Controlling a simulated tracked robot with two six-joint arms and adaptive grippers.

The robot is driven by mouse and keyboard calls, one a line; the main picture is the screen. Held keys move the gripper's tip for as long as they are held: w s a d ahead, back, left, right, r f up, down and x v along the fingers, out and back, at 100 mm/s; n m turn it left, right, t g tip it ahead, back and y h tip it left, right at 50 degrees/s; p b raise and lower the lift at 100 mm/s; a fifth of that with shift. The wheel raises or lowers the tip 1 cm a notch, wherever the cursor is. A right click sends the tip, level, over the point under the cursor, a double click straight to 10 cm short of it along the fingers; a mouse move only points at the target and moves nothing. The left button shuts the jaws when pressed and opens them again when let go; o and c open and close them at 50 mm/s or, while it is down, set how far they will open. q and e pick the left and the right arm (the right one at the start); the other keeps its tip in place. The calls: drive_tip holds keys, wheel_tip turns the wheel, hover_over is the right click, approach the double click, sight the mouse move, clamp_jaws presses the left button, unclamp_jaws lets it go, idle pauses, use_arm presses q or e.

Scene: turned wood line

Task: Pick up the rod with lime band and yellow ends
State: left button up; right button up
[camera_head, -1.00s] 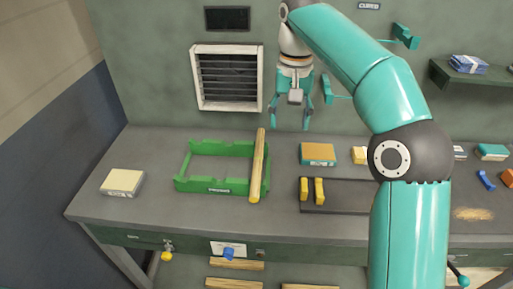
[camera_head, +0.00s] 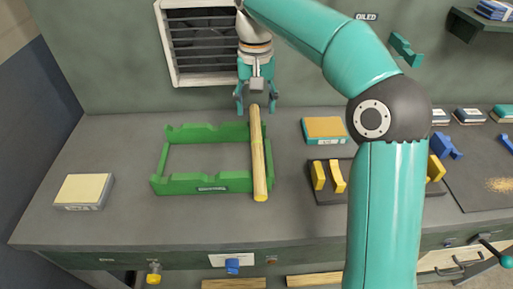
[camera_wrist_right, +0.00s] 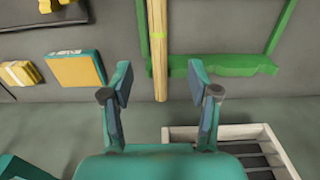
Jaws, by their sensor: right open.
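The wooden rod (camera_head: 259,165) has yellow ends, and a lime band (camera_wrist_right: 158,35) shows on it in the right wrist view. It rests across the right side of a green notched frame (camera_head: 208,184) on the grey bench, running front to back. My right gripper (camera_head: 256,104) points down at the rod's far end. In the right wrist view its two fingers (camera_wrist_right: 160,80) are spread wide, with the rod's end showing between and beyond them. It holds nothing, and I see no contact. My left gripper is not in view.
A sanding block (camera_head: 84,191) lies left of the frame. An orange-topped block (camera_head: 325,130) and a dark tray (camera_head: 328,197) with yellow supports (camera_head: 338,178) lie to the right. A white louvred vent (camera_head: 214,42) is on the wall behind. Bare bench lies in front of the frame.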

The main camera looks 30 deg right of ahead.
sight(257, 141)
wheel_tip(257, 141, down, 12)
drive_tip(key=shift+d+f+b, duration=0.1)
drive_tip(key=shift+b, duration=0.55)
clamp_jaws()
